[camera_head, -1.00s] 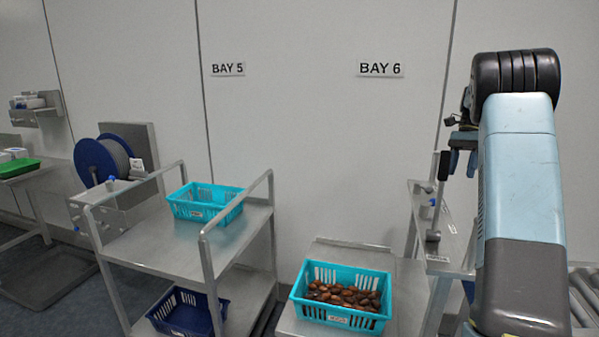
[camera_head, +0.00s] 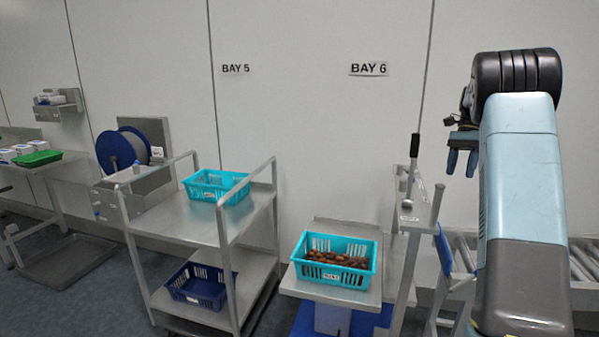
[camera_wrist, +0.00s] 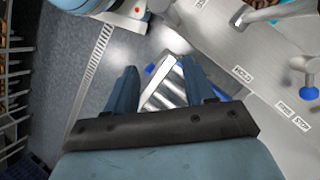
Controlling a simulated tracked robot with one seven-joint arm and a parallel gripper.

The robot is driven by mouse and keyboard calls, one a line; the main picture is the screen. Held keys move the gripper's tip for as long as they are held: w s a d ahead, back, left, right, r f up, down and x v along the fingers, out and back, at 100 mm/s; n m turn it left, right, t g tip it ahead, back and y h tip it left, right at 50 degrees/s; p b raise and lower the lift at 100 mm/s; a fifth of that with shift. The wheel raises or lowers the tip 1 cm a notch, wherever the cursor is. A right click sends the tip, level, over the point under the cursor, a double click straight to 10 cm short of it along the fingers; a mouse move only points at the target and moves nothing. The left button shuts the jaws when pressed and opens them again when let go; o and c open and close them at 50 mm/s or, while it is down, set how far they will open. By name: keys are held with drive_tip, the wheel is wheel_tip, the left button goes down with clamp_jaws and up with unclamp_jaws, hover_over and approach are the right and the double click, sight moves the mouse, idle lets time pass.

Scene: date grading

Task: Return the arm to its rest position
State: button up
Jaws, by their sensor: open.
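My gripper (camera_head: 462,163) hangs at the end of my folded arm on the right of the head view, against the white wall. In the wrist view my gripper (camera_wrist: 165,90) shows two blue fingers spread apart with nothing between them. Beyond the fingers lie the grey floor (camera_wrist: 85,40) and a roller section (camera_wrist: 165,92). My gripper touches nothing that I can see.
A turquoise crate of dates (camera_head: 365,270) stands on a small metal stand under the BAY 6 sign (camera_head: 369,69). A steel trolley (camera_head: 190,222) holds an empty turquoise crate (camera_head: 205,198) above and a blue crate (camera_head: 193,291) below. A roller conveyor (camera_head: 585,262) runs behind my arm.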

drive_tip(key=s+a+r+n+t+h, duration=0.1)
drive_tip(key=s+a+r+n+t, duration=0.15)
drive_tip(key=s+a+r, duration=0.45)
drive_tip(key=s+a+r+n+t+h, duration=0.1)
drive_tip(key=s+a+r+n+t, duration=0.2)
drive_tip(key=s+a, duration=0.7)
drive_tip(key=s+a+f+n+t, duration=0.2)
drive_tip(key=s+a+f+n, duration=0.1)
drive_tip(key=s, duration=0.7)
drive_tip(key=s+a+f+n+t+h, duration=0.1)
drive_tip(key=s+a+f+n, duration=0.3)
drive_tip(key=s, duration=0.7)
drive_tip(key=shift+s+a+t, duration=0.15)
drive_tip(key=shift+a+t, duration=0.2)
drive_tip(key=shift+t, duration=0.2)
drive_tip(key=shift+c, duration=0.4)
